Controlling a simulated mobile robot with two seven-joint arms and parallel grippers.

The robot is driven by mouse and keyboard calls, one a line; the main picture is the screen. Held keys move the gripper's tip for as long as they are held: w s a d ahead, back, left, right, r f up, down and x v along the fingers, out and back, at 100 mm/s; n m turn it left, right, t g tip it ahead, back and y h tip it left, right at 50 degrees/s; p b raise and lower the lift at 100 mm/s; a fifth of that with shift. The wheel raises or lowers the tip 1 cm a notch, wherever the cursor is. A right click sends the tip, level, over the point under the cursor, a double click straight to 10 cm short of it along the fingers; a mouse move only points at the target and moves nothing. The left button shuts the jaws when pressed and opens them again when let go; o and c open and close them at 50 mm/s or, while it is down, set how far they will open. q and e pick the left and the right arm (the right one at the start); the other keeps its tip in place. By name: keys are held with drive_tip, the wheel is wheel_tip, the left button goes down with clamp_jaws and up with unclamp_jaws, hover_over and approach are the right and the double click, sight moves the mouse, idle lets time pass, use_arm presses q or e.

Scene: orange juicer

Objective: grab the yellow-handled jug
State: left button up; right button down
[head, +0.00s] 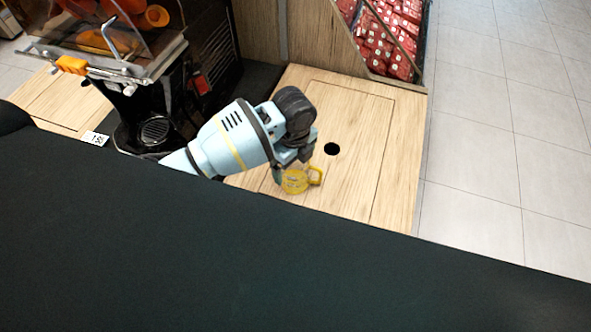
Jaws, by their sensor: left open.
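The yellow-handled jug (295,182) stands on the wooden counter, with its yellow handle (316,176) pointing right. My left gripper (282,176) is open at the jug's upper left side, and the arm partly covers the jug. I cannot tell whether the fingers touch it or reach around it. My right gripper does not show.
An orange juicer (150,90) with an orange tap lever stands left of my arm. A price card (95,138) lies at its foot. The counter (365,150) has a round black hole (331,148) behind the jug. Red packets (395,40) fill a bin at the back.

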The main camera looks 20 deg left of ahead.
use_arm(q)
drive_tip(key=shift+w+d+f, duration=0.1)
drive_tip(key=shift+w+f, duration=0.05)
drive_tip(key=shift+f, duration=1.15)
drive_tip(key=shift+w+d+f, duration=0.1)
drive_tip(key=shift+f, duration=1.2)
drive_tip(key=shift+c, duration=0.2)
drive_tip(key=shift+r, duration=0.1)
drive_tip(key=c, duration=1.1)
drive_tip(key=shift+w+r, duration=0.1)
drive_tip(key=shift+r, duration=0.45)
drive_tip(key=r, duration=0.2)
drive_tip(key=shift+s+a+r, duration=0.2)
drive_tip(key=shift+a+r, duration=0.1)
drive_tip(key=shift+a, duration=0.1)
drive_tip(key=s+a, duration=0.3)
drive_tip(key=a, duration=0.1)
drive_tip(key=s+a+r, duration=0.1)
drive_tip(key=s+a, duration=0.1)
drive_tip(key=a, duration=0.2)
drive_tip(key=s+a, duration=0.3)
drive_tip(key=a, duration=0.1)
drive_tip(key=shift+s+a+r, duration=0.15)
drive_tip(key=shift+s+a, duration=0.15)
